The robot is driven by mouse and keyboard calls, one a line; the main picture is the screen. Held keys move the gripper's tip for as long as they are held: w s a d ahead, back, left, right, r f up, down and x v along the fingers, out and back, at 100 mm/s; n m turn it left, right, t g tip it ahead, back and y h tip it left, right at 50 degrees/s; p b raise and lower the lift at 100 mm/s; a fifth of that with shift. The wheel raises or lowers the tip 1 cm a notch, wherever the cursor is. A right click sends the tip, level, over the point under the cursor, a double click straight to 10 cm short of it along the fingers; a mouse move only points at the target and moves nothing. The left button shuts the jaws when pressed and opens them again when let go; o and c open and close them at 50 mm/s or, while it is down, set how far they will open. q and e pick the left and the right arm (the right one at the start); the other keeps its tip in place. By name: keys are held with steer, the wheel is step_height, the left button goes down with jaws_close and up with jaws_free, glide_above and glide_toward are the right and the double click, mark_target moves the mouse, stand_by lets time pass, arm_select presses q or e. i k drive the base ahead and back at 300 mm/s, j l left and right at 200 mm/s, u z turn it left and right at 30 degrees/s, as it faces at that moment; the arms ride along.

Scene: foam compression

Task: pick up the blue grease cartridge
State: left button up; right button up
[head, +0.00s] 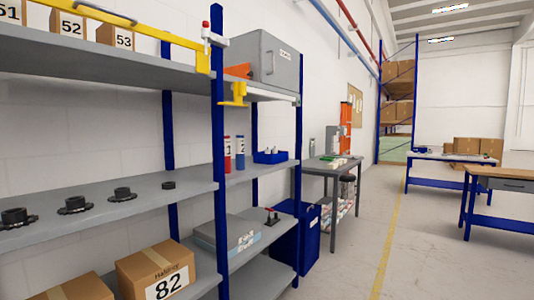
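The blue grease cartridge (240,153) stands upright on the middle shelf (258,174) of the rack's right bay. It is beside a similar red cartridge (227,155), on that one's right, just right of a blue rack post. Neither of my grippers shows in the head view.
A blue bin (271,157) with small items sits right of the cartridges. A blue post (218,130) stands close on their left. A grey case (268,55) sits on the shelf above. Black flanged parts (75,205) line the left shelf. Open floor (345,255) lies to the right.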

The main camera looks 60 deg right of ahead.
mark_target(239, 139)
steer(key=k+l+z, duration=0.1)
steer(key=z, duration=1.6)
steer(key=i+l+u, duration=0.1)
steer(key=i+l, duration=0.2)
steer(key=i+l+u, duration=0.15)
steer(key=l, duration=0.35)
steer(key=i+l+u, duration=0.1)
steer(key=i+l, duration=0.25)
steer(key=i+l+u, duration=0.1)
steer(key=l, duration=0.5)
steer(key=i+l+u, duration=0.1)
steer(key=i+l, duration=0.2)
steer(key=l, duration=0.2)
steer(key=i+l+u, duration=0.15)
steer(key=l, duration=0.35)
steer(key=i+l+u, duration=0.1)
steer(key=l, duration=0.4)
steer(key=i+l+u, duration=0.1)
steer(key=i+l, duration=0.15)
steer(key=l, duration=0.3)
